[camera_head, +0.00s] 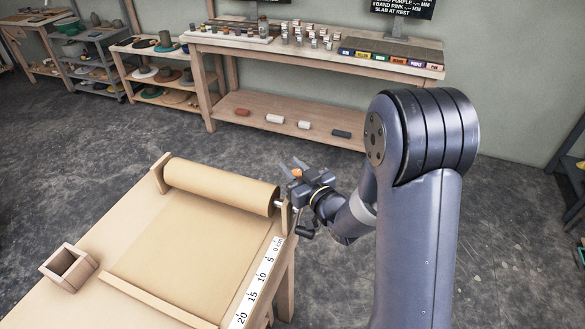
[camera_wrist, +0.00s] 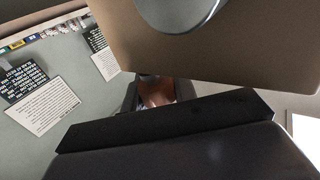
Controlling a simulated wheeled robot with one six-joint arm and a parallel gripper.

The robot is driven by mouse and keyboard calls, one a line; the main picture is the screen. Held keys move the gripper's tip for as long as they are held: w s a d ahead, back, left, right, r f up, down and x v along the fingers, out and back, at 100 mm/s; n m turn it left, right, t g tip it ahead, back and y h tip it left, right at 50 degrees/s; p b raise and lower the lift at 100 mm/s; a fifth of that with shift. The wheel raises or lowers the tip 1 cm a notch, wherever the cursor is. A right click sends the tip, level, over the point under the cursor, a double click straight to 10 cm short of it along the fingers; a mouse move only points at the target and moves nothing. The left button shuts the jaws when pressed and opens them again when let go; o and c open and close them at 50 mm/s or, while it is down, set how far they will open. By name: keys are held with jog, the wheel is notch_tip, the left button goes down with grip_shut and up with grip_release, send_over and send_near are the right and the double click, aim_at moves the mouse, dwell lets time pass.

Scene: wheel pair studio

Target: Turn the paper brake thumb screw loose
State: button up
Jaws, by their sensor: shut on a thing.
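The paper roll (camera_head: 220,187) lies in wooden end brackets on the bench, with brown paper drawn out over the top. The paper brake thumb screw (camera_head: 296,173) shows as a small orange knob at my gripper, just beyond the roll's right end. My gripper (camera_head: 297,169) is shut on it. In the wrist view the orange-brown screw (camera_wrist: 156,93) sits between the dark fingers, mostly hidden by my gripper's body. How far the screw is turned cannot be told.
The right end bracket (camera_head: 285,215) stands close beside my gripper. A white ruler strip (camera_head: 262,278) runs along the bench's right side, and a small open wooden box (camera_head: 68,267) stands at left. A shelf table (camera_head: 310,58) stands at the back wall. Open floor lies between.

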jog(key=n+g+y+b, duration=0.1)
jog(key=n+g+y, duration=0.2)
jog(key=shift+s+a+f, duration=0.1)
jog(key=shift+s+a+n+g+y, duration=0.1)
jog(key=shift+s+n+g+y, duration=0.3)
jog(key=shift+n+g, duration=2.4)
jog(key=shift+s+a+n+g+y, duration=0.1)
jog(key=shift+s+n+g+y, duration=0.3)
jog(key=shift+n+g, duration=2.45)
jog(key=shift+s+n+g+y, duration=0.4)
jog(key=shift+n+g, duration=0.75)
jog(key=shift+g, duration=3.6)
jog(key=o, duration=1)
